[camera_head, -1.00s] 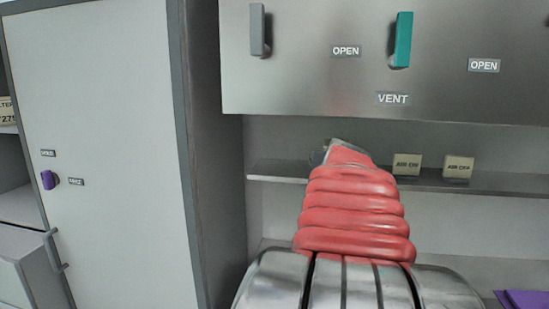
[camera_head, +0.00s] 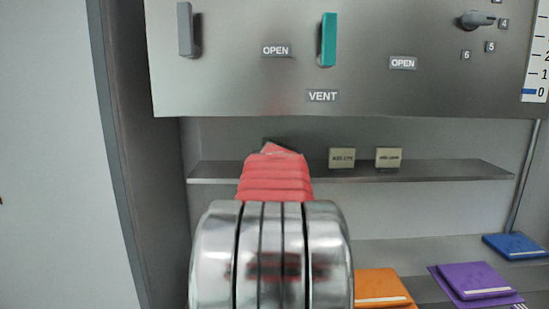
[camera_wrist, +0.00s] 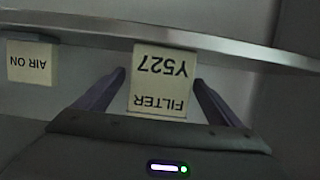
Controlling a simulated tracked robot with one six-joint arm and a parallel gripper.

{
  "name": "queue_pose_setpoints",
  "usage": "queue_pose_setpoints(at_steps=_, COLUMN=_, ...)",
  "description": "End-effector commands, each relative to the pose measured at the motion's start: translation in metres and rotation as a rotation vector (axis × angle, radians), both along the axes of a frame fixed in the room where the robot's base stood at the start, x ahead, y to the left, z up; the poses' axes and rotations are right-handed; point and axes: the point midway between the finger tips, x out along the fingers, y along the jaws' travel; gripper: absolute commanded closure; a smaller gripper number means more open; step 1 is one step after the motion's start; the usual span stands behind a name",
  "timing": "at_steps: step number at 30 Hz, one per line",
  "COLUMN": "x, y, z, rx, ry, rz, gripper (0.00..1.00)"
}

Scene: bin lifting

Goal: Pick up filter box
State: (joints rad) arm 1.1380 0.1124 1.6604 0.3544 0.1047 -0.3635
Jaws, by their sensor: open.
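The filter box (camera_wrist: 162,95), a small cream box lettered "FILTER Y527", shows upside down in the middle of the wrist view. My gripper (camera_wrist: 160,77) is open, with one dark purple finger on each side of the box. Small gaps seem to show between the fingers and the box, so I cannot tell of any contact. In the head view my red-sleeved arm reaches toward the shelf and hides the filter box and my gripper.
The shelf (camera_head: 430,172) also holds two small boxes (camera_head: 342,158) (camera_head: 388,157). A metal panel with handles (camera_head: 350,60) hangs above it. Orange (camera_head: 382,288), purple (camera_head: 475,280) and blue (camera_head: 515,246) flat items lie below. A side wall (camera_head: 140,150) stands at left.

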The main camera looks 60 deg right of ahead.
Motion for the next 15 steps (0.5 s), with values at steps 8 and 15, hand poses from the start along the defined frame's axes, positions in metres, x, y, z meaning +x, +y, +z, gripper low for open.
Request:
queue_pose_setpoints(at_steps=8, x=0.002, y=-0.002, z=-0.001, rx=0.001, ry=0.000, rz=0.001, gripper=0.12)
queue_pose_setpoints(at_steps=15, x=0.011, y=-0.020, z=-0.008, rx=0.001, ry=0.001, rz=0.001, gripper=0.12)
